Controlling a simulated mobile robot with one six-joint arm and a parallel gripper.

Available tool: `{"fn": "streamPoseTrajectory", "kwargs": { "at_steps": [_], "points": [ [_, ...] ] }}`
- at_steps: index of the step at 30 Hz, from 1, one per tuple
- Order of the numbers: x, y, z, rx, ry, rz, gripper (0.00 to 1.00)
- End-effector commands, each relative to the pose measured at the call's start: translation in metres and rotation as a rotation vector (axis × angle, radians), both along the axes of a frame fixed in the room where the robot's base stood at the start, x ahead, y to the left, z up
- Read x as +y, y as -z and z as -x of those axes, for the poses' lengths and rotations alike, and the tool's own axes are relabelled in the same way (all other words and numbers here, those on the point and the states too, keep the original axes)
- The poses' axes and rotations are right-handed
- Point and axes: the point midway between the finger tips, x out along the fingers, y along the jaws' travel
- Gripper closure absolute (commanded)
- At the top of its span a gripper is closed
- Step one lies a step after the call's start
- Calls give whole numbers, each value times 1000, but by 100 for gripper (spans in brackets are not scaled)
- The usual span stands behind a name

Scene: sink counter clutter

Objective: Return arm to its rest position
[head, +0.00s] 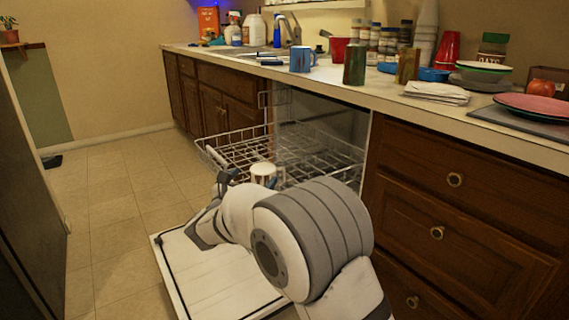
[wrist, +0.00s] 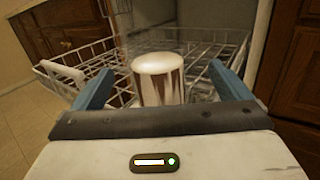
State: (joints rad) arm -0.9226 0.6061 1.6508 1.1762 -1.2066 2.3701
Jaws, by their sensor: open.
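My arm reaches over the open dishwasher door in the head view, and its bulky links hide most of the gripper there. In the wrist view my gripper (wrist: 163,92) is open, with its two blue fingers spread to the left and right. A white and brown cup (wrist: 158,77) shows between and just beyond the fingers. In the head view the cup (head: 263,173) is at the dishwasher rack, just past the end of my arm. I cannot tell whether a finger touches it.
The wire rack (head: 235,150) is pulled out above the lowered dishwasher door (head: 215,280). The counter (head: 490,138) to the right carries mugs, jars, plates and a folded cloth (head: 437,92). Wooden drawers (head: 455,215) stand at right.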

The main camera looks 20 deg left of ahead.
Motion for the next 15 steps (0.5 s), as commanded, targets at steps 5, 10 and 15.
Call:
{"fn": "streamPoseTrajectory", "kwargs": {
  "at_steps": [5, 10, 15],
  "points": [
    [-9, -24, -8, 16, -23, 56, 3],
    [-43, -95, -27, 86, -141, 327, 3],
    [-92, -165, -30, 157, -316, 737, 3]
  ]
}}
